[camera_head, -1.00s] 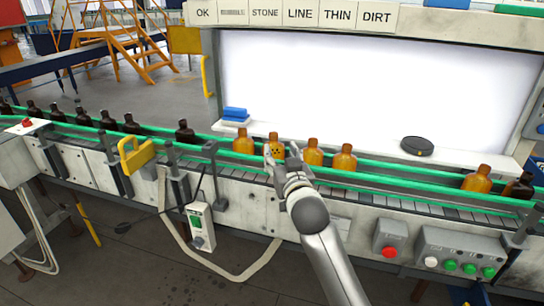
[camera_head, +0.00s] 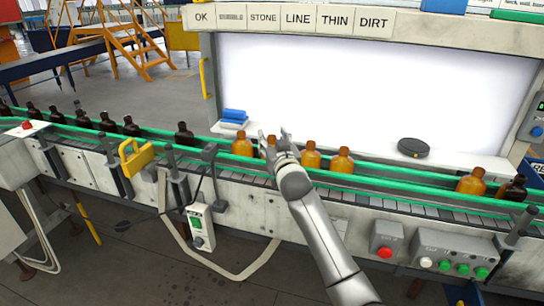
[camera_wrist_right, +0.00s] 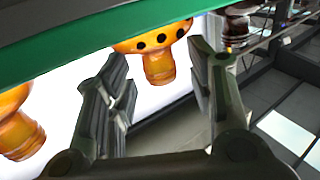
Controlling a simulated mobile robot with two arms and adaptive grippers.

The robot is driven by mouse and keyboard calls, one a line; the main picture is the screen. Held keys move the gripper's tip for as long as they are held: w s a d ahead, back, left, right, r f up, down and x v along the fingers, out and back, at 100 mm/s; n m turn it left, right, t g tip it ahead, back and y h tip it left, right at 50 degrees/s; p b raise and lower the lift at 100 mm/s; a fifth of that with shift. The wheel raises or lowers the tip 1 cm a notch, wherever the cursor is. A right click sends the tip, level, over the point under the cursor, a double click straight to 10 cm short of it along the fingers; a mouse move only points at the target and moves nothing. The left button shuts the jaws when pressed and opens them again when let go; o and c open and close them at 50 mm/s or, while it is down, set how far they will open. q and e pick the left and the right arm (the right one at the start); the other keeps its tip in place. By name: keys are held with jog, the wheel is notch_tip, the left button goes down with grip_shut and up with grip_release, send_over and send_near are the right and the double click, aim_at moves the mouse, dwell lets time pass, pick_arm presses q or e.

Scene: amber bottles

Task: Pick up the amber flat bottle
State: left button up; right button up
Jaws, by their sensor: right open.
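Several amber bottles stand upright on the conveyor (camera_head: 400,209), among them one left of my right gripper (camera_head: 242,144), two just right of it (camera_head: 311,156) (camera_head: 342,160) and one far right (camera_head: 471,183). My right gripper (camera_head: 273,136) is open in front of another amber bottle (camera_head: 271,142), mostly hiding it. In the right wrist view this bottle (camera_wrist_right: 158,65) has dark dots on its body, and its neck shows between the open fingers (camera_wrist_right: 160,55), apparently without contact. I cannot tell which bottle is the flat one. My left gripper is not in view.
Green rails (camera_head: 430,195) run along the conveyor. Dark bottles (camera_head: 184,134) stand to the left and one (camera_head: 515,188) at far right. A black disc (camera_head: 413,148) and blue blocks (camera_head: 235,114) lie on the ledge behind. A control box (camera_head: 455,253) is at the front right.

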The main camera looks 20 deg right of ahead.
jog(key=shift+w, duration=0.6)
grip_shut()
